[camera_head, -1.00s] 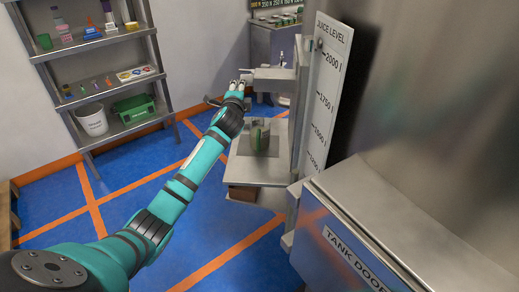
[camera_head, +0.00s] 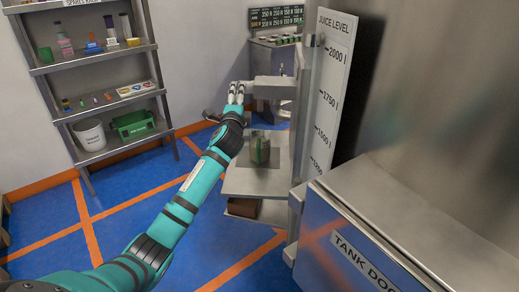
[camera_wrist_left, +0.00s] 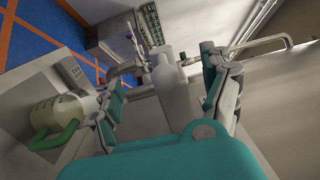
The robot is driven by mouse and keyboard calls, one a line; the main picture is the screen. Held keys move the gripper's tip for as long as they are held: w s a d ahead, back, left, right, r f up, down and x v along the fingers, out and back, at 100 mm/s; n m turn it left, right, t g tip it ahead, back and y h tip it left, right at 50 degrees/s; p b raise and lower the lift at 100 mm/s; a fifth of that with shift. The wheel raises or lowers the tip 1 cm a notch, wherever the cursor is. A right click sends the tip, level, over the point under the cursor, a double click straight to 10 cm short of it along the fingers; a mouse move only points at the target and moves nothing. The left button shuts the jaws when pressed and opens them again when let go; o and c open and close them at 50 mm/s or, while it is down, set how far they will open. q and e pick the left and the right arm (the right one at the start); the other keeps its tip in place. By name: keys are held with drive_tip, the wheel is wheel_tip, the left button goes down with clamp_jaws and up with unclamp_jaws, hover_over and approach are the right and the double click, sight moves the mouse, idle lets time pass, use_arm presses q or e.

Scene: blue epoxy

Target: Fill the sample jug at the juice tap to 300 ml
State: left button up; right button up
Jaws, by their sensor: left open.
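The sample jug (camera_head: 261,149) stands upright on a grey tray (camera_head: 246,181) below the juice tap. In the left wrist view the jug (camera_wrist_left: 63,112) is at the left, pale with a green handle and markings; its fill level cannot be told. The grey juice tap (camera_head: 273,88) sticks out from the tank side above the jug. My left gripper (camera_head: 237,93) is at the left end of the tap, higher than the jug. In the left wrist view my left gripper (camera_wrist_left: 165,98) is open, with a grey tap part (camera_wrist_left: 176,92) between its fingers; contact cannot be told. My right gripper is out of view.
The steel tank with a JUICE LEVEL scale (camera_head: 329,85) and a TANK DOOR box (camera_head: 350,235) fill the right. A shelf rack with a white bucket (camera_head: 91,135) and a green crate (camera_head: 134,124) stands at the left. The blue floor between is clear.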

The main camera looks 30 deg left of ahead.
use_arm(q)
drive_tip(key=shift+r, duration=0.1)
drive_tip(key=p+v, duration=0.2)
drive_tip(key=v, duration=0.5)
drive_tip(key=shift+p, duration=0.4)
drive_tip(key=shift+d, duration=0.1)
drive_tip(key=v, duration=1.2)
